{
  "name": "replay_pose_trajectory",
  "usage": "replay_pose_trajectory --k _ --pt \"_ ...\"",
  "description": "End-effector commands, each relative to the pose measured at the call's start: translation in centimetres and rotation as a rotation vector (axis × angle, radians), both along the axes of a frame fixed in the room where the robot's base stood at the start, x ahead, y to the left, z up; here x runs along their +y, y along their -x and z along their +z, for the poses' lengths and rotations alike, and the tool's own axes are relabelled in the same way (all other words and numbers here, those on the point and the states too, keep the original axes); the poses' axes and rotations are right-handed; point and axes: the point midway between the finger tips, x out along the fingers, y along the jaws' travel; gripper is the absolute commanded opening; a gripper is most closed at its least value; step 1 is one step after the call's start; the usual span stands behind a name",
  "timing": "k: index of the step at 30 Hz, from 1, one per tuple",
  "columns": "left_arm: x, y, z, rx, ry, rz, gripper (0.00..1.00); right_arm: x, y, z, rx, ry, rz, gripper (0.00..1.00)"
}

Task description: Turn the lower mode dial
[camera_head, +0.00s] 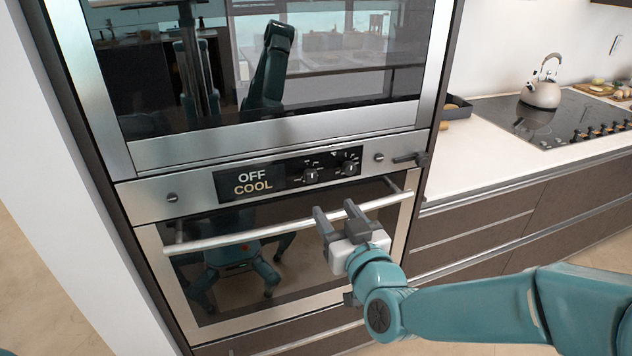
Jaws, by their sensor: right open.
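The lower oven's control panel (200,187) runs between the two stacked oven doors. Its display (253,181) reads OFF COOL. Two small dark dials, a left dial (311,174) and a right dial (348,168), sit right of the display with tiny markings around them. I cannot tell from the markings which is the mode dial. My right gripper (335,209) is open and empty, its two dark fingers pointing up toward the panel. It is below the dials, in front of the lower oven's door handle, touching neither dial. My left gripper is not in view.
The lower oven's long bar handle (225,239) crosses just behind my right gripper. A dark lever-like part (410,159) sticks out at the panel's right end. The upper oven door (270,70) is shut. A kettle (541,93) stands on the hob at right.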

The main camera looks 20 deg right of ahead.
Motion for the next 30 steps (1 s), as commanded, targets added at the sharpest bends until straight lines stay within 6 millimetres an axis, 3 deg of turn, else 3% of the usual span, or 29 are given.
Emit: replay_pose_trajectory --k 9,15,27,28,30 --pt "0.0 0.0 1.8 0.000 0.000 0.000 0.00 0.1 -7.7 0.1 0.003 -0.001 -0.001 0.53" --pt "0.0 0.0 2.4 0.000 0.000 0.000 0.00 0.1 -10.7 0.1 0.001 -0.001 -0.001 0.53" --pt "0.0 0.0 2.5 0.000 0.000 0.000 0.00 0.2 -11.7 -0.1 0.002 -0.001 0.000 0.53" --pt "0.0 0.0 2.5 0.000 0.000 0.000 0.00 0.2 -11.7 -0.1 0.002 -0.001 0.000 0.50" --pt "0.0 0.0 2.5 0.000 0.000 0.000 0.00 0.2 -11.7 -0.1 0.002 -0.001 0.000 0.27"
